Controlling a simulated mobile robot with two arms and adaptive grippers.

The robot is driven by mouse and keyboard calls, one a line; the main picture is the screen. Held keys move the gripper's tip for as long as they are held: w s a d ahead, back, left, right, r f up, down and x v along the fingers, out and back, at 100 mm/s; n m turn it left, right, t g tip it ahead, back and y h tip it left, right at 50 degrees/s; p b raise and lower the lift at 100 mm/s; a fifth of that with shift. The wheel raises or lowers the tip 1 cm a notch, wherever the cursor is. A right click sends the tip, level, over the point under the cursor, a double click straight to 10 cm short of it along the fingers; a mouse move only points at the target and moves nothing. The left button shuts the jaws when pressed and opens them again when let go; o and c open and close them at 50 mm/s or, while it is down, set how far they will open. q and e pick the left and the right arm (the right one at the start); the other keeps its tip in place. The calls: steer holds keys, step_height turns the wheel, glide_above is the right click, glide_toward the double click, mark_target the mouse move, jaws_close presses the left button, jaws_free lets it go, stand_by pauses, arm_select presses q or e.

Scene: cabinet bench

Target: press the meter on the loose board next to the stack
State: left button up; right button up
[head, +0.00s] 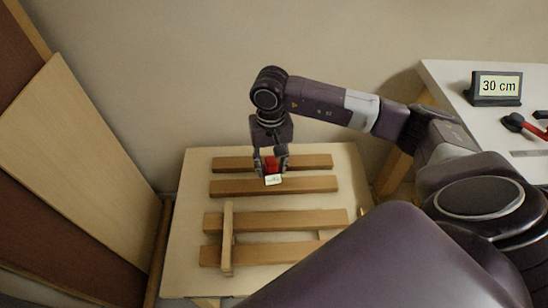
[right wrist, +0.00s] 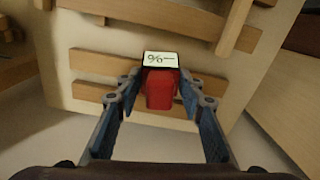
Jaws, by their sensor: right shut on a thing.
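My right gripper (head: 271,171) is shut on a red meter (head: 272,165) with a pale display, which also shows between the fingers in the right wrist view (right wrist: 160,90). The display end points down and away from the fingers. In the head view it overlaps the second wooden board from the back (head: 312,185); I cannot tell whether it touches it. Another loose-looking board (head: 312,161) lies behind. Nearer are two boards (head: 290,220) (head: 285,252) with a thin crosspiece (head: 227,240) over them, apparently the stack. A second crosspiece is partly hidden by my arm.
The boards lie on a pale low table (head: 188,190). At right, a white bench (head: 447,80) carries a "30 cm" sign (head: 498,87) and a red-and-black tool (head: 520,124). Wooden panels (head: 75,165) stand at left. My right arm hides the front right.

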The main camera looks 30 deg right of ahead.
arm_select(q)
steer(key=w+f+b, duration=0.2)
steer(key=w+b, duration=0.2)
steer(key=b, duration=0.2)
arm_select(e)
steer(key=w+d+f+b, duration=0.1)
steer(key=f, duration=0.2)
steer(key=w+d+f+m+b, duration=0.1)
steer(key=w+f, duration=0.1)
steer(key=f, duration=0.2)
steer(key=w+d+f+m+b, duration=0.1)
steer(key=w+d+f, duration=0.1)
steer(key=f, duration=0.2)
steer(key=shift+f, duration=0.25)
arm_select(q)
steer(key=w+r+t, duration=0.1)
steer(key=w+r, duration=0.2)
steer(key=r, duration=0.9)
steer(key=shift+w+d+b, duration=0.25)
steer(key=shift+d+b, duration=0.15)
steer(key=shift+b, duration=0.05)
arm_select(e)
steer(key=shift+f, duration=0.4)
steer(key=shift+d, duration=0.1)
arm_select(q)
steer(key=shift+r, duration=0.1)
arm_select(e)
steer(key=shift+f, duration=0.1)
